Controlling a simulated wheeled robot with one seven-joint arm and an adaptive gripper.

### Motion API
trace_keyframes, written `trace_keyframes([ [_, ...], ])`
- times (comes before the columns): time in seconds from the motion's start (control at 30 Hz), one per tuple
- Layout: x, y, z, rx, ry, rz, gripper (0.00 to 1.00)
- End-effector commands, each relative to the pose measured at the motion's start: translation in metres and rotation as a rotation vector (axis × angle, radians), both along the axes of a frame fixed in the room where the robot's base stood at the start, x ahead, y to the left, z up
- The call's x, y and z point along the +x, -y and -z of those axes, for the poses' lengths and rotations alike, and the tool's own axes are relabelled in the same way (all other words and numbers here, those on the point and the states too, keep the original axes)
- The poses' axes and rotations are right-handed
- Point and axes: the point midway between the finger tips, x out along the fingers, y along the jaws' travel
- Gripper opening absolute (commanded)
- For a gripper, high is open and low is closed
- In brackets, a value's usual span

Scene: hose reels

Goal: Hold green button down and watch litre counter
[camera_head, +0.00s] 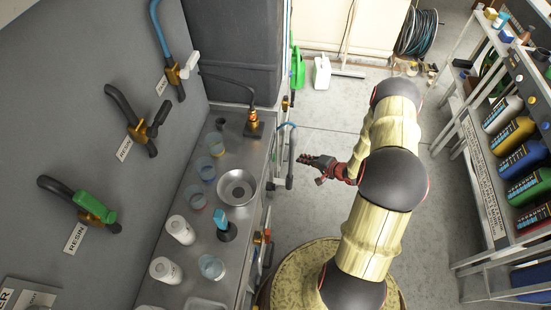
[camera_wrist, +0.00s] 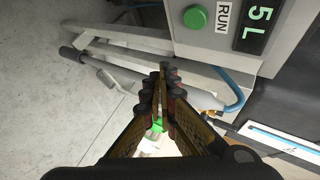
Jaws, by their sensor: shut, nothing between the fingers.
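The green button (camera_wrist: 195,17) is round and sits on a grey box at the top of the wrist view, next to a RUN label (camera_wrist: 222,18). The litre counter (camera_wrist: 258,23) is a dark display to its right that reads 5 L in green. My gripper (camera_wrist: 164,75) is shut and empty, with its fingertips below and left of the button in the picture, apart from it. In the head view my gripper (camera_head: 305,160) is beside the steel counter, over the floor. I cannot make out the button or the display in the head view.
A shelf rack (camera_head: 470,180) with bottles stands at the right. A blue hose (camera_wrist: 238,92) and a grey pipe (camera_wrist: 190,92) lie near my fingers.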

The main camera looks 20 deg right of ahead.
Motion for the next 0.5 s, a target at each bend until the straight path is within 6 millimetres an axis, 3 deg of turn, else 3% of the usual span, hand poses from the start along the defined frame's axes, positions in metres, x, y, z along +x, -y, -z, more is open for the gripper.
trace_keyframes([
  [0.5, 0.036, -0.054, 0.0, 0.0, 0.0, -0.004, 0.0],
])
